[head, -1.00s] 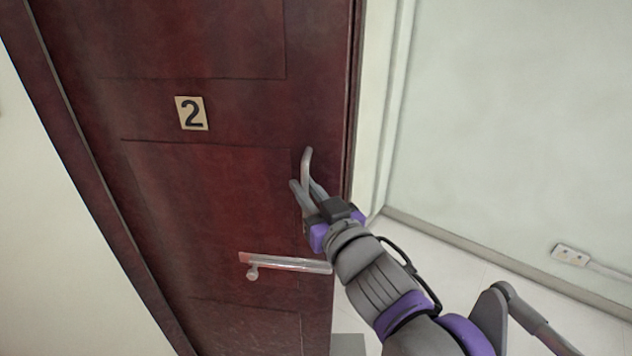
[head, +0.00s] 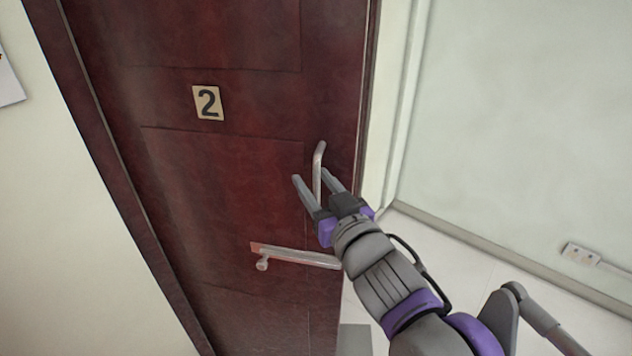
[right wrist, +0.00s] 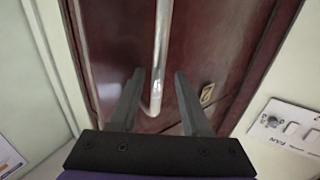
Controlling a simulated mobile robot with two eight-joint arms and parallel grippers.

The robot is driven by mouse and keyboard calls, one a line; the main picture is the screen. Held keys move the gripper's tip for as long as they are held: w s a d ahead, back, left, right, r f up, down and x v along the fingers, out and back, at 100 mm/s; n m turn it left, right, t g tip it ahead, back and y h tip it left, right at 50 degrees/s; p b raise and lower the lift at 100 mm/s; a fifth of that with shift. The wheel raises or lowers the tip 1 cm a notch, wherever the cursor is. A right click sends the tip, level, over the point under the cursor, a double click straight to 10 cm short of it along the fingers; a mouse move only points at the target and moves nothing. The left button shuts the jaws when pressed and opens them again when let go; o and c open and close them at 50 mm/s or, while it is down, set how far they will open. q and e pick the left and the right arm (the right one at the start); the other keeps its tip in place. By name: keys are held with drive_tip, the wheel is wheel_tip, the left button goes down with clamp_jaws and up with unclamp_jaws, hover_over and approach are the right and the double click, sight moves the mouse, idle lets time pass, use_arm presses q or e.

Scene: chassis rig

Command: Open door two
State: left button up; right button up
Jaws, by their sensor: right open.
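Door two (head: 225,185) is dark red-brown and fills the middle of the head view, with a number plate "2" (head: 208,102) on it. A bent silver handle (head: 319,158) stands upright near its right edge. My right gripper (head: 312,177) is open, with its fingers around the lower part of this handle as seen from the head; I cannot tell if they touch it. In the right wrist view, a silver bar (right wrist: 162,45) runs down between the open fingers (right wrist: 155,88). I cannot tell whether the door is fully shut. My left gripper is not in view.
A horizontal silver bar (head: 292,256) with a rounded stub sits lower on the door. A pale wall (head: 520,110) with a socket (head: 581,254) stands at the right, above light floor. A switch panel marked FAN (right wrist: 285,125) shows in the right wrist view.

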drive_tip(key=shift+s+d, duration=0.1)
drive_tip(key=b+v, duration=0.1)
drive_tip(key=v, duration=0.9)
drive_tip(key=shift+s+b, duration=0.3)
drive_tip(key=shift+b, duration=0.1)
drive_tip(key=shift+d, duration=0.1)
